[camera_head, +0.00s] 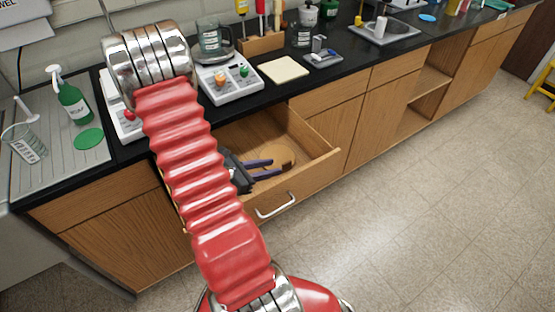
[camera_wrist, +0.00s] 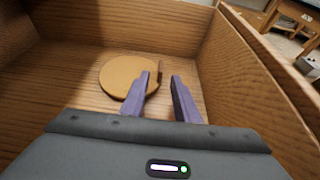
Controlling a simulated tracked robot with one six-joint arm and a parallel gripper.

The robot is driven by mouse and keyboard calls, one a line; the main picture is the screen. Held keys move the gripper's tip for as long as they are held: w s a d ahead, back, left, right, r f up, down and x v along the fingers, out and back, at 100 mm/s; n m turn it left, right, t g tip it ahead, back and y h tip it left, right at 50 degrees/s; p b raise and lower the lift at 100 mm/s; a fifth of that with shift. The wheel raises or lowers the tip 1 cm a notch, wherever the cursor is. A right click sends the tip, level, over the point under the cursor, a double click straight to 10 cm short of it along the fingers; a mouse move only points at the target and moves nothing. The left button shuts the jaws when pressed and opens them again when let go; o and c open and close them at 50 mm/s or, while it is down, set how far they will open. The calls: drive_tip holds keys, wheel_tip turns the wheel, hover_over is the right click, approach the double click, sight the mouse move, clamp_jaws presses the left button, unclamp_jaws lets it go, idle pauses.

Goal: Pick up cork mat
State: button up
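The cork mat (camera_wrist: 122,77) is a round tan disc lying flat on the floor of the open wooden drawer (camera_head: 322,152). In the head view the cork mat (camera_head: 283,154) shows inside the drawer, partly behind my fingers. My gripper (camera_wrist: 161,78) has two purple fingers, apart and with nothing between them. It is inside the drawer, and in the wrist view the left finger overlaps the mat's right part. My gripper (camera_head: 272,168) also shows in the head view next to the mat. I cannot tell whether a finger touches the mat.
The drawer walls (camera_wrist: 212,55) stand close around my gripper. The floor (camera_head: 420,210) in front is clear.

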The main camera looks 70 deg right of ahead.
sight(282, 166)
drive_tip(key=shift+s+d+f, duration=0.1)
drive_tip(key=shift+s+d, duration=0.05)
drive_tip(key=shift+x, duration=2.65)
clamp_jaws()
